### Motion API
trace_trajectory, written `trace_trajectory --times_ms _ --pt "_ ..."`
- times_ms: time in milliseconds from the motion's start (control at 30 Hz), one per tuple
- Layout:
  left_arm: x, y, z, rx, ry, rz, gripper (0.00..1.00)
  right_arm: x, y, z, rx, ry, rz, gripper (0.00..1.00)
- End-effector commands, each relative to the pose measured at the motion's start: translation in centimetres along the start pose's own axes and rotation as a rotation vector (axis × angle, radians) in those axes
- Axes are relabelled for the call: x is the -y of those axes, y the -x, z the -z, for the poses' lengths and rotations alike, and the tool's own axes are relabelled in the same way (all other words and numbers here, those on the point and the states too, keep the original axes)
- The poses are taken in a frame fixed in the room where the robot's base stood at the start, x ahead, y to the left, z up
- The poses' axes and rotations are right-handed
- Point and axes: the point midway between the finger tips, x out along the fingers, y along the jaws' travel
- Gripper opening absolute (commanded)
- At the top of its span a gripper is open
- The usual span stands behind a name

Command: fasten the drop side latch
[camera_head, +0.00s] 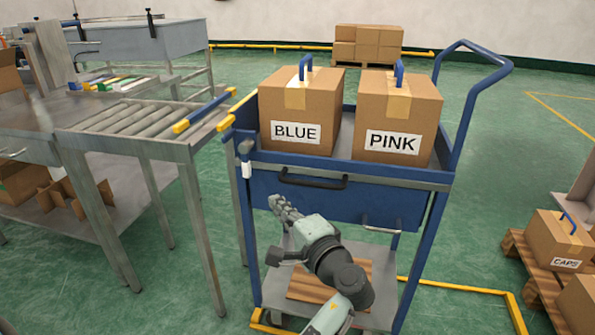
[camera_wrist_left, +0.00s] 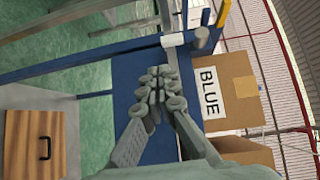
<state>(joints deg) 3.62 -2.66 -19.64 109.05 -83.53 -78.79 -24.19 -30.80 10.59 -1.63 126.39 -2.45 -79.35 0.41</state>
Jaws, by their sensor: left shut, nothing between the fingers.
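The blue cart (camera_head: 335,165) carries its drop side, a blue panel (camera_head: 350,205) with a dark bar handle (camera_head: 313,181), on the side facing me. The latch, a dark knob with a white lower part (camera_head: 246,162), is at the cart's near left corner post. It also shows in the left wrist view as a grey knob and white sleeve (camera_wrist_left: 173,40). I cannot tell whether it is engaged. My left gripper (camera_head: 276,201) is shut and empty, in front of the panel, below and right of the latch. Its fingertips (camera_wrist_left: 158,80) appear apart from the latch. My right gripper is not in view.
Boxes labelled BLUE (camera_head: 300,100) and PINK (camera_head: 398,110) stand on the cart. A roller conveyor (camera_head: 150,120) is close on the cart's left. A wooden board (camera_head: 370,275) lies on the lower shelf. A CAPS box (camera_head: 560,240) sits on a pallet at right.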

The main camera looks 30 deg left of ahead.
Motion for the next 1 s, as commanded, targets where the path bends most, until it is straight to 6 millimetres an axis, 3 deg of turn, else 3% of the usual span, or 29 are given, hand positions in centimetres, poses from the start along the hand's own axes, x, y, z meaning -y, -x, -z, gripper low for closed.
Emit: trace_trajectory --times_ms 167,500,700,1000 --pt "1.9 -0.5 -0.1 0.023 -0.006 0.051 0.00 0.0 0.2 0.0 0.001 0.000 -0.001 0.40" --pt "2.2 -6.4 -0.2 0.022 -0.007 0.050 0.00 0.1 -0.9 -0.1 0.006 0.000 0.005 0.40" --pt "2.2 -8.9 -0.2 0.020 -0.005 0.047 0.00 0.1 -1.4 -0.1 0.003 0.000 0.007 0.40" --pt "2.2 -9.7 -0.2 0.019 -0.004 0.046 0.00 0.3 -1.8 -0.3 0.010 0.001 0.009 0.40"
